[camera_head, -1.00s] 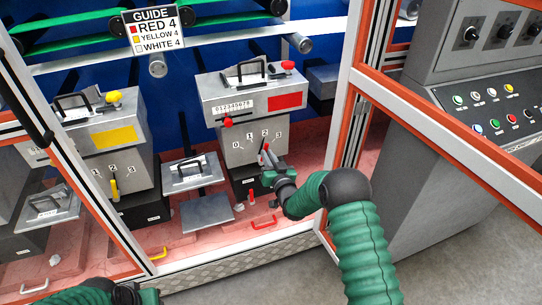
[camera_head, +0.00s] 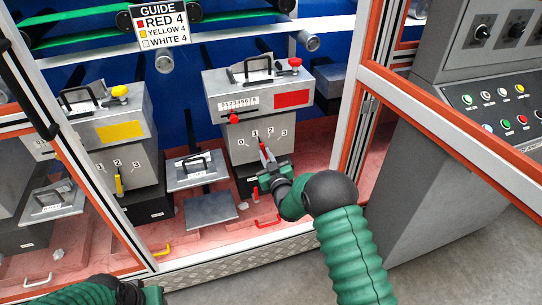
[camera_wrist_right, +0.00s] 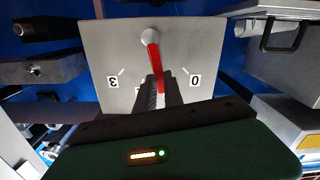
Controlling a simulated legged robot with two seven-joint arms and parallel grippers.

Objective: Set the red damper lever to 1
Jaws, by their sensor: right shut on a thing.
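The red damper lever (camera_head: 265,151) is on the front of the grey box with the red label, below the marks 0, 1, 2 and 3. In the head view its upper end lies near mark 1. My right gripper (camera_head: 268,162) is shut on the lever. In the right wrist view, turned upside down, the red lever (camera_wrist_right: 153,62) runs from its round pivot into the jaws of the right gripper (camera_wrist_right: 158,88), slanting toward the 0 side; mark 1 is hidden behind the jaws. My left gripper (camera_head: 150,296) is at the bottom edge, its fingers unclear.
A yellow-labelled box (camera_head: 122,132) with its own lever stands left. A guide sign (camera_head: 160,24) hangs above. A cabinet frame post (camera_head: 362,110) rises right of the arm, and a control console (camera_head: 490,100) stands beyond it. A red floor handle (camera_head: 267,222) is below.

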